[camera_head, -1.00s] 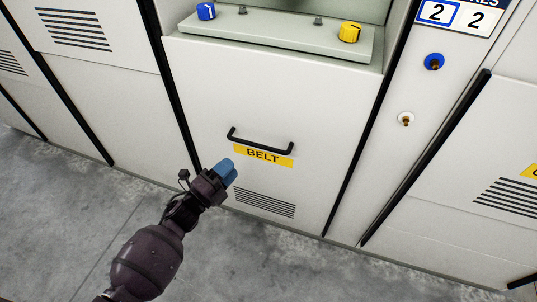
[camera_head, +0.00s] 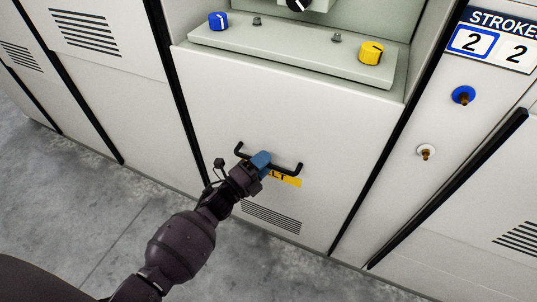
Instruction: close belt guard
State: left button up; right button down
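The belt guard (camera_head: 300,130) is a white panel with a black bar handle (camera_head: 290,170) and a yellow label below it, partly hidden by my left gripper. Its lower part has a slotted vent. The panel looks about flush with the machine front, but I cannot tell if it is fully closed. My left gripper (camera_head: 261,160), with blue fingertips, is at the left-middle part of the handle and overlaps it. Whether the fingers are around the bar or only in front of it, open or shut, I cannot tell. My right gripper is not in view.
Above the guard is a grey-green ledge (camera_head: 290,55) with a blue knob (camera_head: 217,21) and a yellow knob (camera_head: 371,52). On the right panel are a blue button (camera_head: 463,95), a brass-coloured fitting (camera_head: 426,152) and a strokes display (camera_head: 490,40). Grey floor is clear at lower left.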

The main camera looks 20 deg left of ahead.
pick_arm(q)
jog(key=shift+w, duration=0.1)
jog(key=shift+c, duration=0.6)
grip_shut()
jog(key=shift+r, duration=0.1)
